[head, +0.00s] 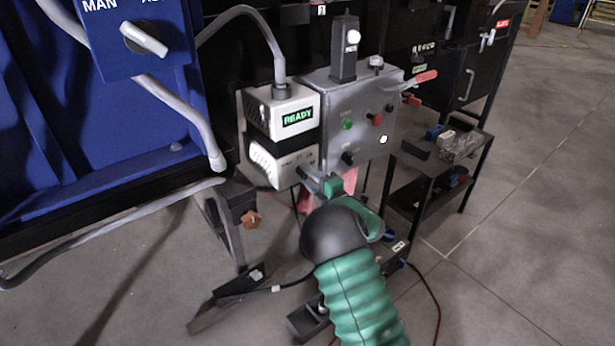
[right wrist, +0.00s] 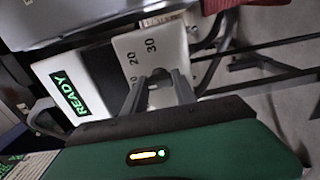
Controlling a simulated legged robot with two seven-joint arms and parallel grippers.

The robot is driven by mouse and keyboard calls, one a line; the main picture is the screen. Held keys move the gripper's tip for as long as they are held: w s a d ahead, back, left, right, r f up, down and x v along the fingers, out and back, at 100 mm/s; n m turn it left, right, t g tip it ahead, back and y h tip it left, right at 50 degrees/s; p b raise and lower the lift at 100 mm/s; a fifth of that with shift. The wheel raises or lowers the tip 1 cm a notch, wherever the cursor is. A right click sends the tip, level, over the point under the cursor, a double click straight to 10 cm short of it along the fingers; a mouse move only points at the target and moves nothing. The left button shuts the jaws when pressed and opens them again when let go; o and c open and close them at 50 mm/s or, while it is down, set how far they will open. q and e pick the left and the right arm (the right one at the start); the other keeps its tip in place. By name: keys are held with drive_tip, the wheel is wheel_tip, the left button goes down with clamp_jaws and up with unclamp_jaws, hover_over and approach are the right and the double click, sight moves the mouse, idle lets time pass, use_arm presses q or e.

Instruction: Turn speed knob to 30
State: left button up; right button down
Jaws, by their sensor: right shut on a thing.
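The speed knob (right wrist: 160,74) is a small grey knob on a white dial plate in the right wrist view. The marks 20 (right wrist: 132,57) and 30 (right wrist: 151,46) are printed beside it. My right gripper (right wrist: 160,88) is shut on the knob, with one finger on each side. Its pointer is not clear, so I cannot tell its setting. In the head view my right gripper (head: 312,180) reaches the lower white box (head: 285,166), and its fingers hide the knob. My left gripper is not in view.
A white unit with a green READY display (head: 298,117) sits above the dial. A grey control box (head: 345,110) with several buttons stands to the right. A blue cabinet (head: 100,130) fills the left. Metal legs and a low shelf stand below; open floor lies at right.

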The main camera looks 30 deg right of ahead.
drive_tip(key=shift+f, duration=0.1)
drive_tip(key=m+p, duration=0.2)
drive_tip(key=m, duration=0.1)
drive_tip(key=m+p, duration=0.3)
drive_tip(key=m, duration=0.2)
drive_tip(key=shift+s+m, duration=0.1)
drive_tip(key=shift+m, duration=0.3)
drive_tip(key=m+p, duration=0.3)
drive_tip(key=m, duration=0.2)
drive_tip(key=shift+f, duration=0.1)
drive_tip(key=shift+f+m+p, duration=0.15)
drive_tip(key=shift+m+p, duration=0.8)
drive_tip(key=shift+m, duration=1.05)
drive_tip(key=c, duration=1.1)
unclamp_jaws()
drive_tip(key=shift+o, duration=0.5)
